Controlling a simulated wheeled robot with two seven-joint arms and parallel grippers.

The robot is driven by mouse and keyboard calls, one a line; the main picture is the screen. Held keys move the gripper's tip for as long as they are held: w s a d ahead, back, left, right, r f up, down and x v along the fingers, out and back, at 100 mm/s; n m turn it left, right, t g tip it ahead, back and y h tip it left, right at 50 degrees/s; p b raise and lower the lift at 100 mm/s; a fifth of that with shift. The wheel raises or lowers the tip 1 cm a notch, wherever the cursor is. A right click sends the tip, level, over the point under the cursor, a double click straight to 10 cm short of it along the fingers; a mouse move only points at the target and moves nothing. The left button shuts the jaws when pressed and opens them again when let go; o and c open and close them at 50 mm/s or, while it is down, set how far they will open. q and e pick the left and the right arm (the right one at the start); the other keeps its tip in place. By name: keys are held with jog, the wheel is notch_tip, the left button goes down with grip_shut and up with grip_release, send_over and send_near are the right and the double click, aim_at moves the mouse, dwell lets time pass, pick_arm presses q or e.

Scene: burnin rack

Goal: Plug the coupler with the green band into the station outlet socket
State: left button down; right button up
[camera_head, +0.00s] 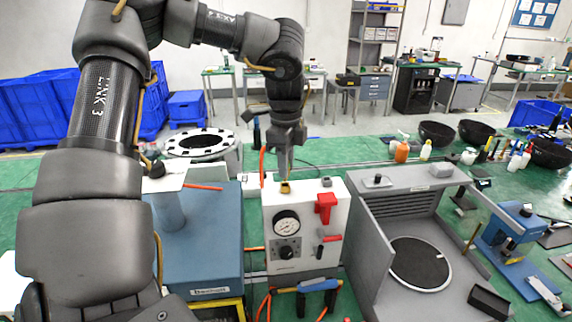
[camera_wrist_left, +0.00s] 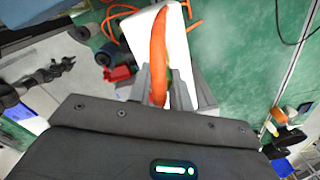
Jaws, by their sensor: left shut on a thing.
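My left gripper (camera_head: 284,166) points down over the top of the white station box (camera_head: 304,262). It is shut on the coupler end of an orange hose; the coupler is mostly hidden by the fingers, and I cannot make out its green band. A brass-coloured fitting (camera_head: 285,187), perhaps the outlet socket, shows on the box's top just below the fingertips; I cannot tell whether they touch. In the left wrist view, the orange hose (camera_wrist_left: 158,50) rises from between my fingers (camera_wrist_left: 160,88). My right gripper is not in view.
The station has a pressure gauge (camera_head: 286,224) and a red lever (camera_head: 325,207) on its front. A blue box (camera_head: 212,240) stands left. A grey open enclosure (camera_head: 372,255) stands close on the right. Blue-and-black parts with orange hoses (camera_head: 318,285) are below the front.

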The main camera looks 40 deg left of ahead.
pick_arm(q)
jog(key=shift+f+b, duration=1.05)
jog(key=shift+f, duration=0.2)
jog(key=c, duration=1.2)
grip_release()
jog(key=shift+r+b, duration=0.4)
jog(key=shift+r, duration=0.1)
notch_tip(320, 180, up, 5)
jog(key=shift+r+b, duration=0.1)
jog(key=shift+b, duration=0.35)
jog(key=shift+r+p, duration=0.65)
jog(key=shift+r, duration=1.7)
